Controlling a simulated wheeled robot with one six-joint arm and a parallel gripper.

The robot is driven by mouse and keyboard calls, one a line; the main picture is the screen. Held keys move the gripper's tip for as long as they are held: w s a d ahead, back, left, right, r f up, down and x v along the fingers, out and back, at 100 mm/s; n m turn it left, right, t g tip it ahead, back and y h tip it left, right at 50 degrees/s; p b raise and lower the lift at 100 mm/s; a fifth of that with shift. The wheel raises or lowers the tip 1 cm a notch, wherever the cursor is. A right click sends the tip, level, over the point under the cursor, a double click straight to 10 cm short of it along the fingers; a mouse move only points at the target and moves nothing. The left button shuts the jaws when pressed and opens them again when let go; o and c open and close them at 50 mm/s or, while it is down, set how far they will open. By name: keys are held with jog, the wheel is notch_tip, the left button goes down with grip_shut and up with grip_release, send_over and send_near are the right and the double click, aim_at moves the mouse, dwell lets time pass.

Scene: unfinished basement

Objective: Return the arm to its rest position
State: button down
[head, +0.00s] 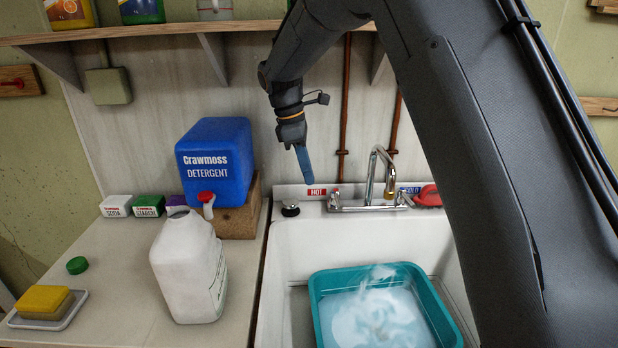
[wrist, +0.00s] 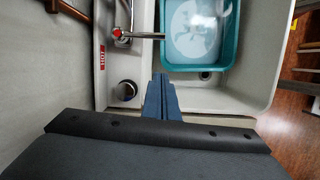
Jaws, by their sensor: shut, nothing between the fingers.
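My gripper (head: 304,166) hangs from my raised, bent arm, in front of the back panel and above the sink's back left edge. Its blue fingers are together with nothing between them, pointing down. In the wrist view the shut fingers (wrist: 161,84) show over the sink rim. The white sink (head: 290,240) lies below and to the right of the gripper. A teal basin (head: 318,308) with cloudy, pale blue liquid stands in it, and it also shows in the wrist view (wrist: 233,50).
A blue detergent container (head: 215,160) with a red tap sits on a wooden block (head: 238,215). A white jug (head: 188,268) stands before it. The faucet (head: 372,185) rises close to the gripper's right. A shelf (head: 150,32) runs above. A sponge (head: 44,300) lies at left.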

jog(key=s+d+f+m+y, duration=0.1)
jog(key=s+d+f+m, duration=0.1)
jog(key=s+d+m, duration=0.3)
jog(key=s+d+f+m+y, duration=0.1)
jog(key=s+d+f+m, duration=0.2)
jog(key=s, duration=1.1)
jog(key=s+d+f+m+t, duration=0.1)
jog(key=s+d+f+m, duration=0.2)
jog(key=s+d+m, duration=0.6)
jog(key=shift+s+f+y, duration=0.2)
jog(key=shift+s+y, duration=0.2)
jog(key=shift+s, duration=0.25)
